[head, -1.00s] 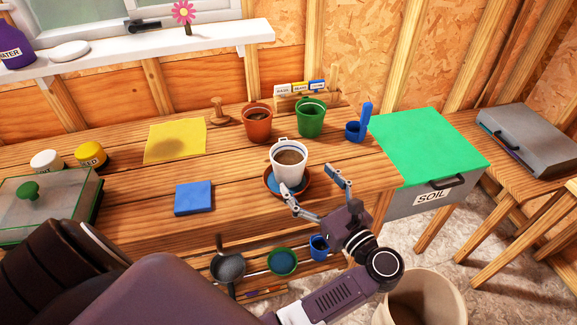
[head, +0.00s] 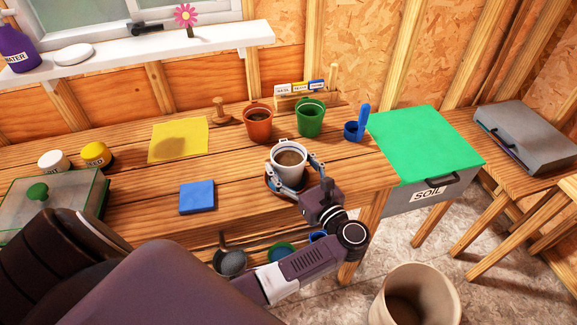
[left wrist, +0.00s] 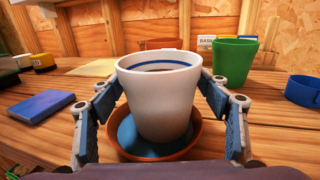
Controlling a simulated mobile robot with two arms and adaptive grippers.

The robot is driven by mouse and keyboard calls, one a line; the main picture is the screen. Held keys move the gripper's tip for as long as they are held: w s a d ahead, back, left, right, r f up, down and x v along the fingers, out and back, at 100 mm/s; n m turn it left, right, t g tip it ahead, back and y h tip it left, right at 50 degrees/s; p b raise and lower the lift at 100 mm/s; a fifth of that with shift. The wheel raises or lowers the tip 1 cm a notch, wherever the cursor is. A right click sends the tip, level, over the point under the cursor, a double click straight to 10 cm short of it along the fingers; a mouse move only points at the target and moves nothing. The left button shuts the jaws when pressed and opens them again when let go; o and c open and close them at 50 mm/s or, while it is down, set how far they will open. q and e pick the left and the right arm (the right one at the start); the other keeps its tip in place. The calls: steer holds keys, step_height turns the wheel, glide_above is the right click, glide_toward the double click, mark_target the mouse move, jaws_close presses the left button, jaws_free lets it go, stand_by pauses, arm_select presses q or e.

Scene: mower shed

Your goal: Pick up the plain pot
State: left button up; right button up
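The white pot (head: 289,163), plain on its outside and with dark soil inside, stands upright in a terracotta saucer (head: 271,186) with a blue inner surface. In the left wrist view the white pot (left wrist: 160,100) fills the middle, and the saucer (left wrist: 185,145) is under it. My left gripper (head: 293,174) is open around the pot, one finger on each side. In the left wrist view a narrow gap shows between each finger pad and the wall, so the gripper (left wrist: 160,95) is not closed on it. My right gripper is not in view.
Behind stand a terracotta pot (head: 258,124) and a green pot (head: 310,119). A blue cup (head: 353,131) is to the right. A blue block (head: 197,197) and yellow sheet (head: 178,140) lie left. The green-topped soil bin (head: 425,142) adjoins the bench.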

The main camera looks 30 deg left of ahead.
arm_select(q)
steer(key=c, duration=0.8)
steer(key=shift+c, duration=0.3)
steer(key=shift+r, duration=0.1)
